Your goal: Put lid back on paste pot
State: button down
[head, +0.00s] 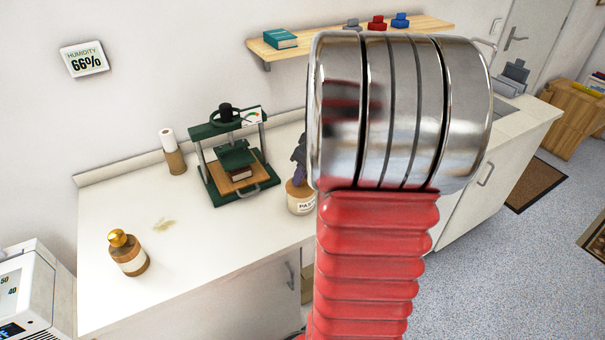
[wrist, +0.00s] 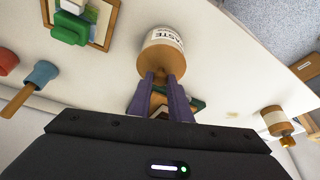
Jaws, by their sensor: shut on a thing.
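The paste pot (head: 301,203) stands upright on the white counter, partly hidden behind my arm in the head view. It is white with a "PASTE" label and also shows in the wrist view (wrist: 167,40). A round tan lid (wrist: 157,66) covers its top in the wrist view, facing the camera. My gripper (wrist: 162,80) has purple fingers reaching the lid, close together and shut on it. In the head view my gripper (head: 298,168) is directly above the pot. Whether the lid is fully seated or slightly raised cannot be told.
A green press (head: 232,160) stands left of the pot. An amber bottle with gold cap (head: 128,255) is at the counter's front left. A green object on a framed board (wrist: 72,24) and blue and red pieces (wrist: 42,73) lie on the pot's other side. Bare counter (head: 190,225) lies between.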

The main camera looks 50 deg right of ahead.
dwell(0.8)
jog(key=c, duration=1.6)
grip_release()
jog(key=shift+o, duration=0.8)
jog(key=o, duration=0.4)
jog(key=shift+c, duration=0.2)
jog(key=shift+r, duration=3.45)
jog(key=shift+c, duration=0.4)
grip_shut()
